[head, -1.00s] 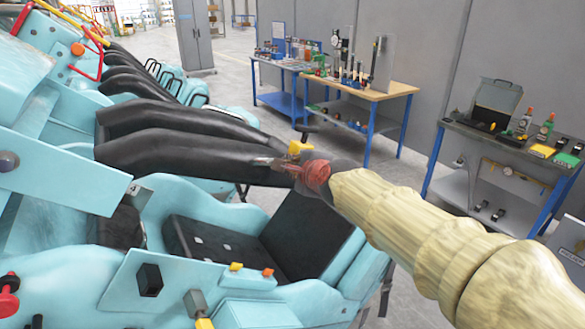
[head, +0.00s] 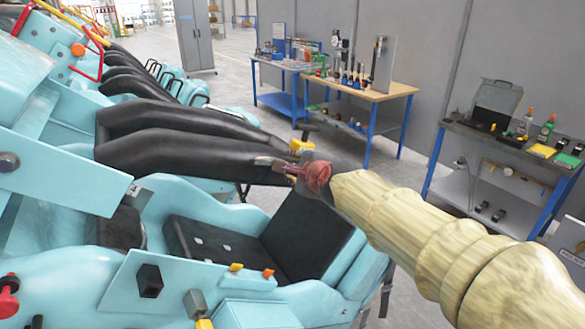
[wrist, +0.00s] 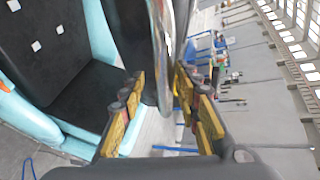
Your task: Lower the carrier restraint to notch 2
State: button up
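The carrier restraint is a pair of long black padded arms (head: 190,152), reaching out over a light-blue seat with a black cushion (head: 305,235). They are tilted slightly down towards my gripper (head: 283,157), which is at their outer end. In the wrist view my gripper (wrist: 160,82) has its yellow-padded fingers apart. A grey bar (wrist: 160,45) beside a black pad runs through the gap between them. I cannot tell whether either finger touches the bar. My wrist partly hides the restraint's end. No notch marks are readable.
More blue seats with black restraints (head: 130,80) stand in a row behind. A wooden-topped workbench (head: 385,92) and a dark tool table (head: 510,140) stand along the grey wall. A control panel with small levers (head: 215,285) is in front. The floor between seats and benches looks clear.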

jog(key=v, duration=1.2)
jog(key=shift+w, duration=0.1)
jog(key=s+d+f+n+g+h, duration=0.1)
jog(key=s+f+n+g, duration=0.1)
jog(key=s+f+n, duration=0.35)
jog(key=s+d+f+n+g, duration=0.2)
jog(key=s+f+n+g, duration=0.1)
jog(key=s+f+n, duration=0.3)
jog(key=s+d+f+n+g+h, duration=0.2)
jog(key=s+d+f+n, duration=0.4)
jog(key=s+d, duration=0.8)
jog(key=shift+s+f+h, duration=0.55)
jog(key=shift+s+h, duration=0.05)
jog(key=shift+h, duration=0.3)
